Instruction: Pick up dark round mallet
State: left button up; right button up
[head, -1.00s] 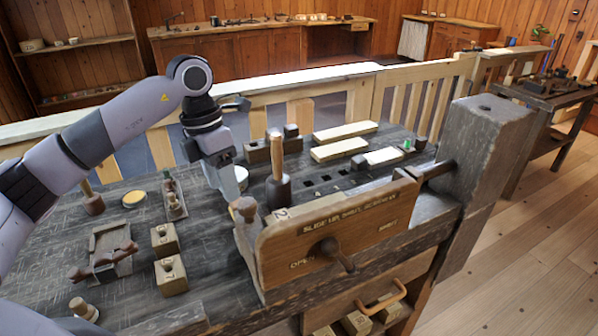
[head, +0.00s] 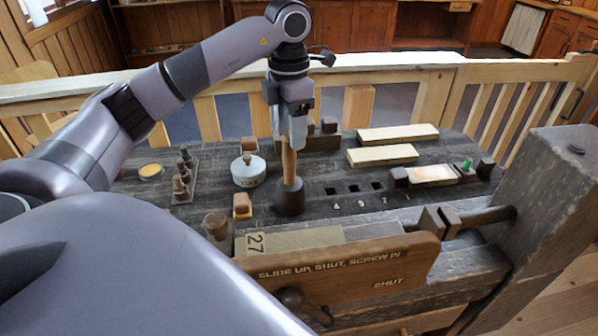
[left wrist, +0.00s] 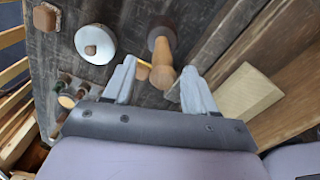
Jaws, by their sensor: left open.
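The dark round mallet (head: 289,197) stands head-down on the dark bench, its pale wooden handle pointing up. My left gripper (head: 292,140) is above it, pointing down, with its fingers at the upper part of the handle. In the left wrist view the handle of the mallet (left wrist: 163,52) reaches up between the two spread fingers of my left gripper (left wrist: 159,70). The fingers are open, with a gap on each side of the handle. My right gripper is not in view.
A white lidded pot (head: 248,172) stands left of the mallet, and a rack of small bottles (head: 184,178) is farther left. A wooden vise board (head: 350,262) lies in front. Pale wood blocks (head: 382,155) lie at the back right.

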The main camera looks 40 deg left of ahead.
aim_at(289, 156)
pick_arm(q)
jog(key=f, duration=0.4)
jog(key=f+p, duration=0.1)
jog(key=f, duration=0.1)
jog(key=shift+s+d+f, duration=0.1)
jog(key=shift+s+f, duration=0.15)
jog(key=shift+s, duration=0.15)
grip_shut()
